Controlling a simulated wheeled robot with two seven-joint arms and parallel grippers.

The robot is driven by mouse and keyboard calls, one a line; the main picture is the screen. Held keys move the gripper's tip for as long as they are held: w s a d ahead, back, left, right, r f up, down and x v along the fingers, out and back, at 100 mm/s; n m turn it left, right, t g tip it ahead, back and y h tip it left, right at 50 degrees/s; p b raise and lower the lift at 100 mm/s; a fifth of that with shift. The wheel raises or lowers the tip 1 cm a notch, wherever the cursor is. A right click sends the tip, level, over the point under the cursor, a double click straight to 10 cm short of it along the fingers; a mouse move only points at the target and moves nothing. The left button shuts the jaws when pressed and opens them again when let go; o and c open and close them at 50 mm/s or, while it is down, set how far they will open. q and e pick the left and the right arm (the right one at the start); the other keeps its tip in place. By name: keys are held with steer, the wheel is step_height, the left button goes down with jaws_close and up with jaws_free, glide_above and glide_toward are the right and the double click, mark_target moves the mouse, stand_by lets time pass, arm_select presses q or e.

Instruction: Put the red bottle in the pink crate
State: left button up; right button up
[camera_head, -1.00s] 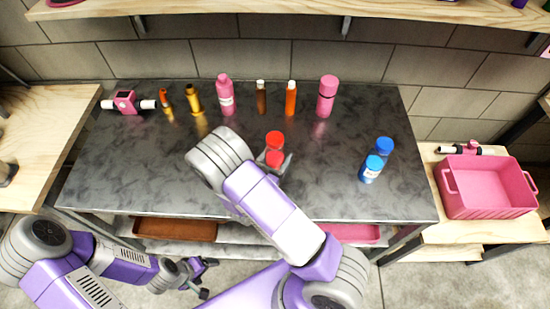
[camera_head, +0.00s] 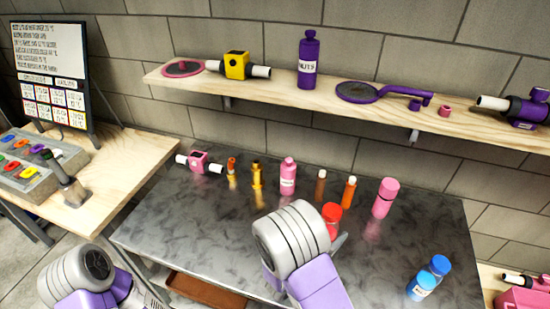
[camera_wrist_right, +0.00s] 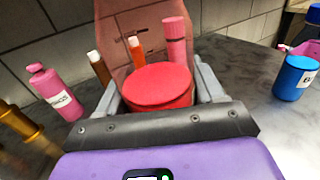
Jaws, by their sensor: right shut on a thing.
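The red bottle (camera_head: 331,215) is at my right gripper (camera_head: 337,238), over the front-middle of the dark table, partly hidden by my right wrist. In the right wrist view, the red bottle's round top (camera_wrist_right: 158,88) sits between the two grey fingers of my right gripper (camera_wrist_right: 160,100), which is shut on it. I cannot tell whether its base touches the table.
Pink, orange and golden bottles (camera_head: 288,178) stand in a row along the back of the table (camera_head: 190,240). A wooden shelf (camera_head: 390,115) with a purple bottle (camera_head: 308,60) hangs above. A control box (camera_head: 40,165) is at left.

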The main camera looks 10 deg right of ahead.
steer(key=w+a+f+n+t+y, duration=0.2)
steer(key=a+f+n+t+y, duration=0.45)
steer(key=a, duration=0.25)
steer(key=w+d+r+m+g+h+b, duration=0.1)
steer(key=w+d+r+b, duration=0.15)
steer(key=w, duration=0.65)
steer(key=w+d+r+m+g+h+b, duration=0.1)
steer(key=w+d+r+b, duration=0.15)
steer(key=w, duration=0.65)
steer(key=shift+t, duration=0.25)
steer(key=f, duration=0.2)
steer(key=f+b, duration=0.1)
steer(key=f, duration=0.2)
steer(key=f+b, duration=0.1)
steer(key=f, duration=0.2)
steer(key=shift+a+f, duration=0.15)
steer(key=shift+a, duration=0.1)
steer(key=shift+s, duration=0.1)
steer(key=o, duration=1)
steer(key=shift+f, duration=0.15)
steer(key=shift+c, duration=0.2)
steer(key=o, duration=0.4)
